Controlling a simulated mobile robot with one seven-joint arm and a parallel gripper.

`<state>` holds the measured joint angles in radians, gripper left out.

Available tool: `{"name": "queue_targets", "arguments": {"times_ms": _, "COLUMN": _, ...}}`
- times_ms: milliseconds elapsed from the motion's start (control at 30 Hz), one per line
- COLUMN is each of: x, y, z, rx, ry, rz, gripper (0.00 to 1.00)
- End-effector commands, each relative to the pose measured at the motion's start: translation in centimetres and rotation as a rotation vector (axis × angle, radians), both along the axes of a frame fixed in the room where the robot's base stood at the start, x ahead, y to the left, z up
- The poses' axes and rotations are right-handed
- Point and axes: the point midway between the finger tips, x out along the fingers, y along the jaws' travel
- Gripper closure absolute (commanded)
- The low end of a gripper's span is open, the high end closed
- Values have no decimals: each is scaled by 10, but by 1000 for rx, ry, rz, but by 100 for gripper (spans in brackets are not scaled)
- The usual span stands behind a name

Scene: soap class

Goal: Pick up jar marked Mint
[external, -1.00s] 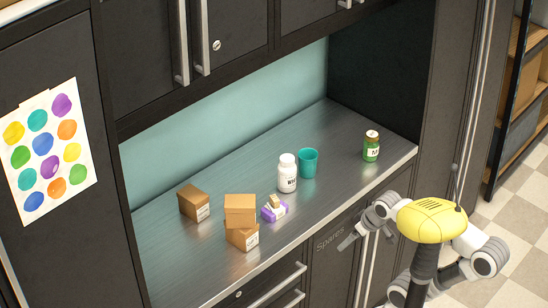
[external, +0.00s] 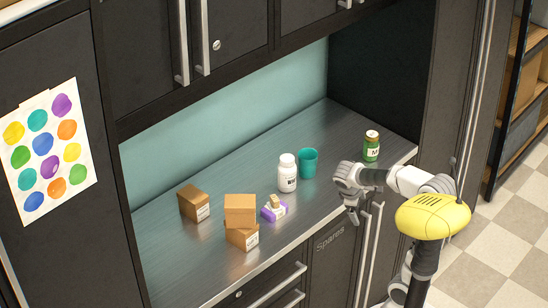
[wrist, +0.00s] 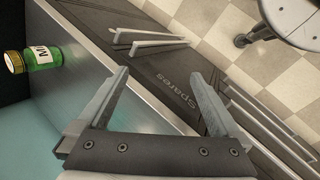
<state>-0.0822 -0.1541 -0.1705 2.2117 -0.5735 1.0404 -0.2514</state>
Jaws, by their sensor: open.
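A green jar (external: 371,147) with a brown lid and a pale label stands upright near the right end of the metal counter. Its label shows an "M" in the external view; in the wrist view the jar (wrist: 40,58) is at the left edge, with "Mi" readable and the rest of the label unclear. My gripper (external: 352,218) is at the counter's front edge, to the left of and nearer than the jar, apart from it. In the wrist view my gripper (wrist: 158,75) has its two fingers spread with nothing between them.
A white bottle (external: 287,174) and teal cup (external: 308,163) stand mid-counter, left of the jar. Cardboard boxes (external: 240,210) and a purple-and-white packet with a tan block (external: 273,209) are farther left. The counter (external: 335,130) is bare around the jar. Cabinets overhang the back.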

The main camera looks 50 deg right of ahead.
Motion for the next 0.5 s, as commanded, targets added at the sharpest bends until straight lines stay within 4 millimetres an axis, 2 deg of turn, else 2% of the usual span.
{"name": "queue_targets", "arguments": {"times_ms": 200, "x": 39, "y": -55, "z": -7, "rx": -244, "ry": 252, "rz": 138, "gripper": 0}}
{"name": "queue_targets", "arguments": {"times_ms": 500, "x": 101, "y": -117, "z": -9, "rx": -595, "ry": 622, "rz": 340, "gripper": 0}}
